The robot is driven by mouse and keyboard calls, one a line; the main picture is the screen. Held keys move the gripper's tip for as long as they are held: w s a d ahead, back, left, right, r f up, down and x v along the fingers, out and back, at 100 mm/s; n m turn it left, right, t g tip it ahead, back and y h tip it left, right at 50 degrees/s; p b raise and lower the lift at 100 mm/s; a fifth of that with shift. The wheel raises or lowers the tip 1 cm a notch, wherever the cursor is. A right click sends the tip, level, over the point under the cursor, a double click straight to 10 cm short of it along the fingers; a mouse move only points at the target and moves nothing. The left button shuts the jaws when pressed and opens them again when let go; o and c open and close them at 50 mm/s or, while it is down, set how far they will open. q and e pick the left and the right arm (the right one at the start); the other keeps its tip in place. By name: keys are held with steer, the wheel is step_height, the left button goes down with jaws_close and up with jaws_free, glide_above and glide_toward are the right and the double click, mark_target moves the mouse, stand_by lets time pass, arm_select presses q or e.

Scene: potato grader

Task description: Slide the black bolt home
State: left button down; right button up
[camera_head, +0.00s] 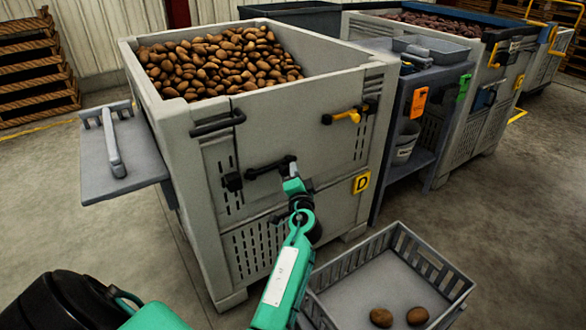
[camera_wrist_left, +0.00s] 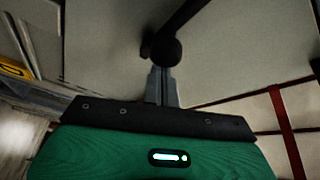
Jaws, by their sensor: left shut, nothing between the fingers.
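The black bolt (camera_head: 268,168) is on the front of the grey potato crate (camera_head: 210,165), below the black handle. Its bar slopes a little up to the right, and a black block (camera_head: 232,181) sits by its left end. In the left wrist view the bolt's bar (camera_wrist_left: 188,16) ends in a round knob (camera_wrist_left: 165,50). My left gripper (camera_head: 291,173) is shut and empty, with its fingertips (camera_wrist_left: 162,72) right at the knob. I cannot tell whether they touch it. My gripper hides part of the bolt's right end in the head view. My right gripper is not in view.
Above the bolt are a black handle (camera_head: 218,123) and a yellow-handled latch (camera_head: 345,117). A yellow D plate (camera_head: 361,182) is to the right. A grey basket (camera_head: 345,262) with two potatoes stands at the lower right. A grey side shelf (camera_head: 100,165) juts out left.

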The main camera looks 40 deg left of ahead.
arm_select(q)
steer(key=shift+s, duration=0.1)
steer(key=shift+s+a, duration=0.3)
steer(key=shift+s, duration=0.45)
steer(key=shift+s+a, duration=0.35)
steer(key=shift+s, duration=0.45)
steer(key=shift+s+a, duration=0.3)
steer(key=shift+s, duration=0.45)
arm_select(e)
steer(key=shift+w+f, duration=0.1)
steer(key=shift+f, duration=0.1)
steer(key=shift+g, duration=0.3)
